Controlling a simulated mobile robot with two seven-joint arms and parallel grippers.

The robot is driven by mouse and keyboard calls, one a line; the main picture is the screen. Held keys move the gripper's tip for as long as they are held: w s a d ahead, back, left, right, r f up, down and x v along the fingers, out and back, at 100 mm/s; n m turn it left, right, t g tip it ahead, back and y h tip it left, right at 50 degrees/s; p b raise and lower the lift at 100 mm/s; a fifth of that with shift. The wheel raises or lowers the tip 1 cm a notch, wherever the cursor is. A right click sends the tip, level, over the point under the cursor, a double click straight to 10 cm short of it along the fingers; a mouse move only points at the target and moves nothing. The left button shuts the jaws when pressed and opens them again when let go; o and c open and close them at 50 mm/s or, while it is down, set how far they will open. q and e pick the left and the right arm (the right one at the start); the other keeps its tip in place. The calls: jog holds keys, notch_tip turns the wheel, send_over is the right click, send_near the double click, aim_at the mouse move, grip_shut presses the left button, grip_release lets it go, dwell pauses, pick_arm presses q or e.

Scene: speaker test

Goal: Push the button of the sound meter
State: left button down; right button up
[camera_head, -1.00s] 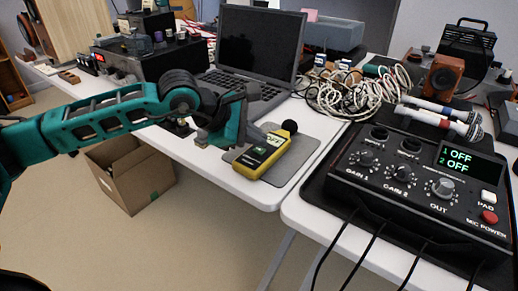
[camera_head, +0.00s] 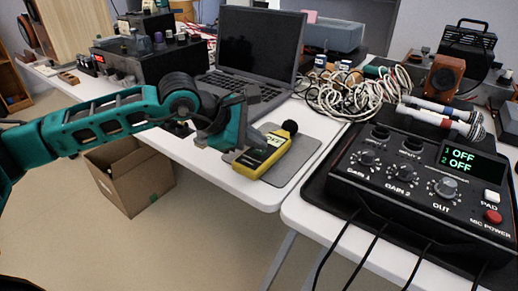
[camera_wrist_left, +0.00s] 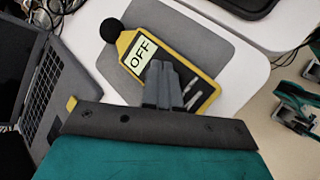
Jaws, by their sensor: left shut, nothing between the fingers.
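The yellow sound meter (camera_head: 262,158) with a black foam ball tip lies on a grey mat (camera_head: 301,155) near the front edge of the left white table. In the left wrist view the sound meter (camera_wrist_left: 137,43) shows a display reading OFF. My left gripper (camera_head: 258,135) is shut and empty, at the meter's left side in the head view. In the left wrist view its closed fingertips (camera_wrist_left: 158,68) appear over the meter just below the display and hide part of its face. I cannot tell whether they touch it.
A laptop (camera_head: 258,45) stands behind the meter. Tangled white cables (camera_head: 345,95) lie at the back right. A black mixer box (camera_head: 420,175) with knobs and an OFF display stands on the right table, with two microphones (camera_head: 440,115) behind it. A cardboard box (camera_head: 130,180) sits on the floor.

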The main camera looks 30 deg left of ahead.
aim_at(255, 152)
pick_arm(q)
jog(key=shift+f, duration=0.15)
jog(key=shift+r, duration=0.65)
jog(key=shift+r+p, duration=0.35)
jog(key=shift+p, duration=0.05)
notch_tip(255, 152, up, 6)
jog(key=p, duration=0.3)
dwell(0.5)
